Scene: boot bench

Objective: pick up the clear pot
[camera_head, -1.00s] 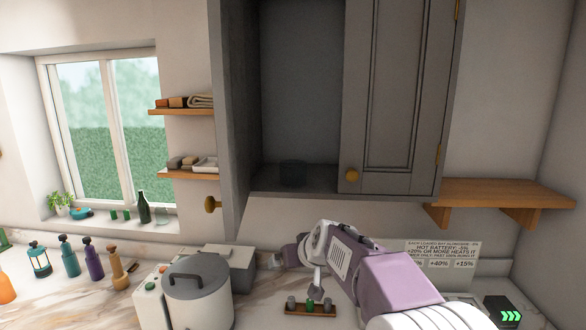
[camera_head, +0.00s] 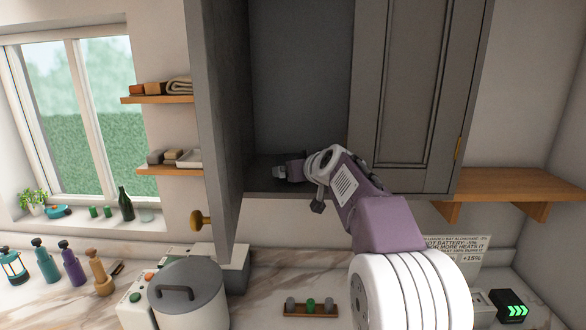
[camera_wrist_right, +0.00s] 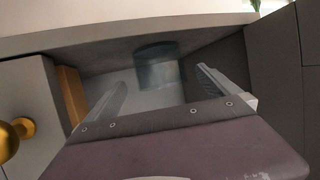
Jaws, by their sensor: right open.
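The clear pot (camera_wrist_right: 157,67) is a small see-through, bluish-grey round vessel on the floor of the open grey cabinet. In the right wrist view it shows just beyond and between the fingertips of my right gripper (camera_wrist_right: 162,80), whose two fingers are spread with nothing held. In the head view my right gripper (camera_head: 282,172) reaches into the cabinet opening just above its floor, and the pot is hidden behind it there. Whether the fingers touch the pot cannot be told. My left gripper is not in view.
The open left door (camera_head: 222,130) and the closed right door (camera_head: 415,100) flank the cabinet opening. A grey lidded pot (camera_head: 188,295) stands on the counter below, near a small wooden rack (camera_head: 311,311). A wooden shelf (camera_head: 520,184) is at right.

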